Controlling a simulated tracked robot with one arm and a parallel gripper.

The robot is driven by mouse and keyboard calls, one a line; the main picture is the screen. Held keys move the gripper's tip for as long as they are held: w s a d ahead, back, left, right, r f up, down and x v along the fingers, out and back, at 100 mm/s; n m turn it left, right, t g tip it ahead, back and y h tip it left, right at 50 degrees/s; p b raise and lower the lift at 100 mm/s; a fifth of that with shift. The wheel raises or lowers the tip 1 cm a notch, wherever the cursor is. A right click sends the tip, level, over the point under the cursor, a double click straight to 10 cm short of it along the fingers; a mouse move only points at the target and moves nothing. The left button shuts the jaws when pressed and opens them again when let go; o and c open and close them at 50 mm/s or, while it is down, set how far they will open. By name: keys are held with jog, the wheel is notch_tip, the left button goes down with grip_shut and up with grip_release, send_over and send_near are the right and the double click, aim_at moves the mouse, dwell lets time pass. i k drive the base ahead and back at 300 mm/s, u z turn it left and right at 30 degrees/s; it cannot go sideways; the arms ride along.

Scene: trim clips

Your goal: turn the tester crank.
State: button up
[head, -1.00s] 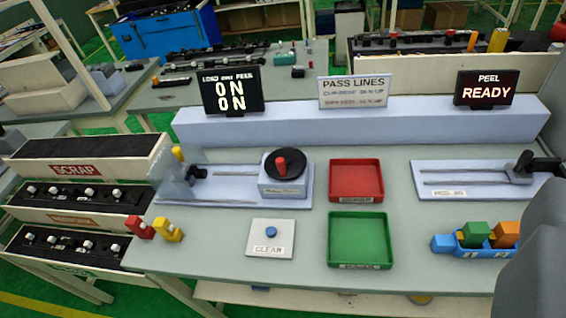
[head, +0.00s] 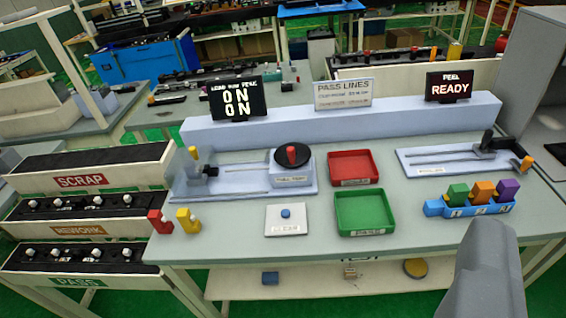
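The tester (head: 291,178) is a pale box with a black round crank disc (head: 280,159) on top, and a red upright knob (head: 291,153) stands on the disc. It sits at the right end of a pale fixture plate (head: 225,189) on the grey bench. A rail runs left from it to a dark clamp (head: 209,171), near a yellow-tipped lever (head: 193,153). The crank is unobstructed and nothing touches it. No gripper fingers show; only a grey part, which seems to be my own arm, shows at the lower right, well away from the crank.
A red tray (head: 353,181) and a green tray (head: 391,222) lie right of the tester. A CLEAR button plate (head: 286,227) is in front. The peel jig (head: 433,169) and a blue rack (head: 433,208) with coloured clips stand right. Screens read ON, ON and READY.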

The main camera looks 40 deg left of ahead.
aim_at(291, 154)
jog(key=u, duration=0.4)
jog(key=i, duration=1.35)
jog(key=u, duration=0.1)
